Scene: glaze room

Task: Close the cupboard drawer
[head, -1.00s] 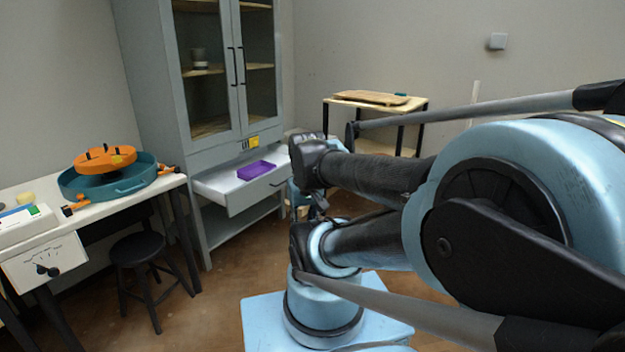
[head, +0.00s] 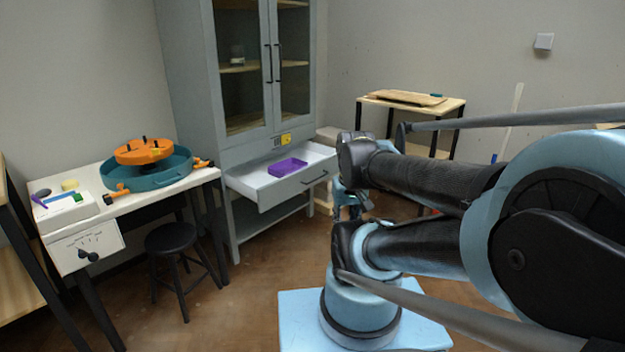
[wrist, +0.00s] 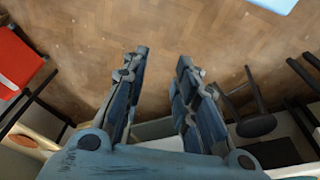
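The grey cupboard (head: 190,100) stands against the back wall. Its white-lined drawer (head: 262,187) is pulled out, with a dark bar handle (head: 315,177) on its front. A purple tray (head: 288,167) lies inside the drawer. My gripper (head: 352,207) is right of the drawer front in the head view, partly hidden by my arm; I cannot tell the exact gap. In the wrist view my gripper (wrist: 162,56) is open, with nothing between its fingertips but floor beyond. A pale surface near the finger bases may be the drawer.
A worktable (head: 125,207) with an orange and teal wheel (head: 147,165) is at the left. A small wooden table (head: 455,104) is at the back right. Floor (head: 245,300) is clear in front.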

